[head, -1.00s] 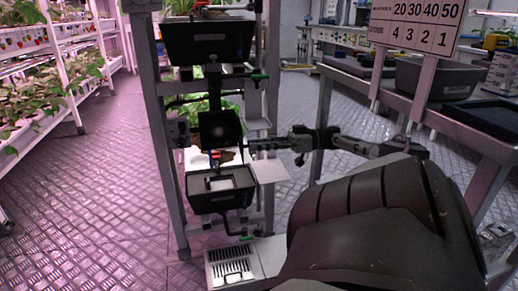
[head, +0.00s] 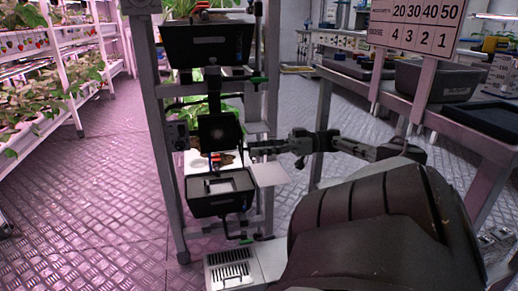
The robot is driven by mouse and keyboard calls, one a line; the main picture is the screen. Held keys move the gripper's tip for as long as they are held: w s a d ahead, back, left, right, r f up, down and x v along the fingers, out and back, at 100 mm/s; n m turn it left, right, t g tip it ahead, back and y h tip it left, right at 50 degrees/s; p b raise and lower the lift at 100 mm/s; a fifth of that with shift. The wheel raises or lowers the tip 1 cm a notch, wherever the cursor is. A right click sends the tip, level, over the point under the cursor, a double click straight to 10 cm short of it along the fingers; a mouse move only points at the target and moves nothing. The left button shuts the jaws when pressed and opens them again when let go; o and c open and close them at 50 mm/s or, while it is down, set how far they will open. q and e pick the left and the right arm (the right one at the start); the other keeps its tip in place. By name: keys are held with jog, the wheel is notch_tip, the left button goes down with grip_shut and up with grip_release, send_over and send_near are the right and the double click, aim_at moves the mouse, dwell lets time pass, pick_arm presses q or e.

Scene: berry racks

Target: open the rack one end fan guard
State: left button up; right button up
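The rack one end (head: 168,150) is a grey upright frame left of the middle. A dark square panel with a paler round centre, which looks like the fan guard (head: 219,131), sits at mid height on it. My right gripper (head: 250,149) reaches in from the right, with its fingertips at the panel's right edge. I cannot tell whether they touch it or how far apart the fingers are. What lies behind the panel is mostly hidden. My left gripper is not in view.
A black bin (head: 207,42) is above the panel and a black tray (head: 222,204) below it. A pale plate (head: 269,172) juts out under my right gripper. A bench (head: 466,136) with a grey tub (head: 437,81) stands at right. The floor at left is clear.

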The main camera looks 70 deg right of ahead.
jog(key=shift+r, duration=0.15)
notch_tip(320, 180, up, 10)
dwell(0.5)
jog(key=shift+f, duration=0.2)
